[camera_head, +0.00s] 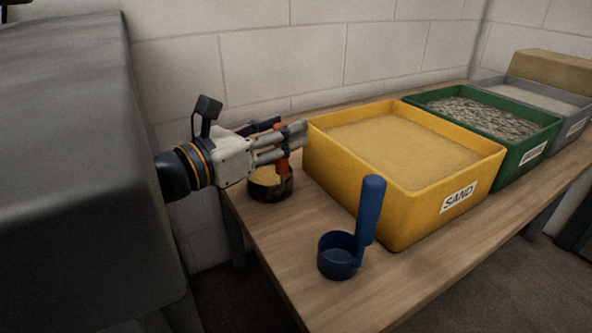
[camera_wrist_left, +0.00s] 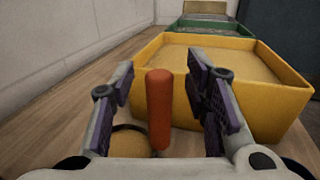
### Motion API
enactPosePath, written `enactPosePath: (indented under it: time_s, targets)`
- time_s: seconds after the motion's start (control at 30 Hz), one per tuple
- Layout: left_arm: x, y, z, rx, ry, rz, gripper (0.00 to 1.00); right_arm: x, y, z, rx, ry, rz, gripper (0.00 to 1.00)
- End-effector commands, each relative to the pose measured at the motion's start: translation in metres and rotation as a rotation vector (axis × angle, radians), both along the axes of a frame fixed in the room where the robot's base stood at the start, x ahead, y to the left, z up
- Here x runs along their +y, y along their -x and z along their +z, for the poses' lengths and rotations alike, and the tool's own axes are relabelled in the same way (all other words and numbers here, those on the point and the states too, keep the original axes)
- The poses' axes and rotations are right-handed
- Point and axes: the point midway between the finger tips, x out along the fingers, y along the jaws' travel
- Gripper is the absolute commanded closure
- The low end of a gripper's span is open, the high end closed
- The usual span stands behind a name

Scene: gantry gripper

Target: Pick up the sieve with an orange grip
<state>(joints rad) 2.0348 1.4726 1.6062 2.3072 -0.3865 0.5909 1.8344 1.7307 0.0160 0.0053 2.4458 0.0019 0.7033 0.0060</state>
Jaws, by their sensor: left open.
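The sieve (camera_head: 269,187) stands on the left end of the wooden table, with its orange grip (camera_head: 282,150) upright. In the left wrist view the orange grip (camera_wrist_left: 159,108) stands between the two fingers, and part of the sieve's round rim (camera_wrist_left: 128,143) shows below it. My left gripper (camera_head: 290,145) is open around the grip, with a finger on each side. In the left wrist view my left gripper (camera_wrist_left: 162,92) shows gaps between its finger pads and the grip. Part of the sieve is hidden behind the fingers. My right gripper is not in view.
A yellow bin labelled SAND (camera_head: 447,215) stands close to the right of my fingertips. A blue scoop (camera_head: 341,253) with an upright handle stands nearer the front. A green bin (camera_head: 537,147) and a grey bin (camera_head: 574,128) stand farther back. The wall is behind the table.

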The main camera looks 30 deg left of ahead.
Motion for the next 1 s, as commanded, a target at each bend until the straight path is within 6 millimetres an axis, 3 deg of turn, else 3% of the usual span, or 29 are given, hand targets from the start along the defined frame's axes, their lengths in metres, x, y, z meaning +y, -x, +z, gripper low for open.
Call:
enactPosePath:
  time_s: [0.3, 0.5, 0.83, 1.0]
  targets:
    - [0.002, 0.002, 0.000, 0.000, -0.001, 0.002, 0.60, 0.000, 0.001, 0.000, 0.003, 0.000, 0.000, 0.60]
    - [0.002, 0.002, 0.000, -0.001, -0.001, 0.002, 1.00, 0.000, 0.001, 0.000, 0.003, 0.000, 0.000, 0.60]
    - [0.002, 0.001, 0.003, -0.003, -0.001, 0.002, 1.00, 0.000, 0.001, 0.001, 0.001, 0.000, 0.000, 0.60]
    - [-0.008, -0.005, 0.025, -0.010, -0.002, -0.005, 1.00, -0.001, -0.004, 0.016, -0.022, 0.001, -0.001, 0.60]
